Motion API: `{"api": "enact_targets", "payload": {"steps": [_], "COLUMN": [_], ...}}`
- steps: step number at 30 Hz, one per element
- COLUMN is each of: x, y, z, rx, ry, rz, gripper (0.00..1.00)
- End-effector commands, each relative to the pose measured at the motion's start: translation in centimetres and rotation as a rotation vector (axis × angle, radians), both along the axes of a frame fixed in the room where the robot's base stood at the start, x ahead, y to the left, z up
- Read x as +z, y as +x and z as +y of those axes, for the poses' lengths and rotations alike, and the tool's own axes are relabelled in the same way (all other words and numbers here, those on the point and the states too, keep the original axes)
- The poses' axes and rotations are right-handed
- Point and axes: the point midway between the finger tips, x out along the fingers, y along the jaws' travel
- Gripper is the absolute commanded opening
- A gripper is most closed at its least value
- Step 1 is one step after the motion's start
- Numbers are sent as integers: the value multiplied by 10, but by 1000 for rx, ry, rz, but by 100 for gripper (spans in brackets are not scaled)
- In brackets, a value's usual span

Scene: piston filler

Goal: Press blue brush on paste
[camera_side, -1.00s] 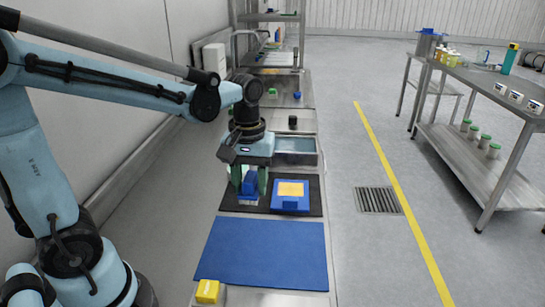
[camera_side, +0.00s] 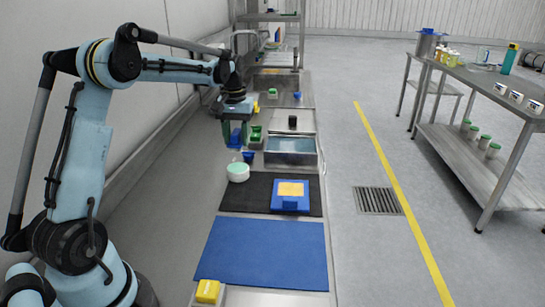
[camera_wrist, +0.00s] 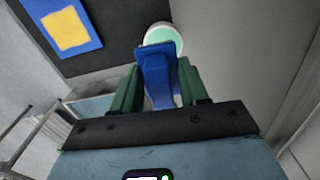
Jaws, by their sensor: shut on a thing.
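My gripper (camera_side: 235,133) has green fingers and is shut on the blue brush (camera_wrist: 158,70). It holds the brush in the air above the left side of the bench, farther back than the paste tub. The brush also shows between the fingers in the side view (camera_side: 237,138). The paste tub (camera_side: 238,172) is white and round with pale green paste inside, at the back left corner of the black mat. In the wrist view the tub (camera_wrist: 165,38) shows just beyond the brush tip, which overlaps its rim in the picture. The brush appears apart from the paste.
A blue tray with a yellow pad (camera_side: 290,193) lies on the black mat (camera_side: 258,184). A steel basin (camera_side: 290,150) and small blue and green items are behind it. A blue mat (camera_side: 263,252) and a yellow block (camera_side: 207,290) are in front. The blue mat is clear.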

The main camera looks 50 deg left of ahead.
Motion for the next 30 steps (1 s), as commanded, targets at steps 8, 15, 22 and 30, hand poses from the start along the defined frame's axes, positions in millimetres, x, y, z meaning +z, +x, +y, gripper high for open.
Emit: {"api": "enact_targets", "payload": {"steps": [8, 15, 22, 30], "x": [-13, -37, -55, -61], "y": [1, 1, 1, 1], "z": [7, 7, 7, 6], "rx": [0, 0, 0, 0], "ry": [0, 0, 1, 1], "rz": [0, 0, -1, -1], "gripper": [20, 20, 20, 20]}}
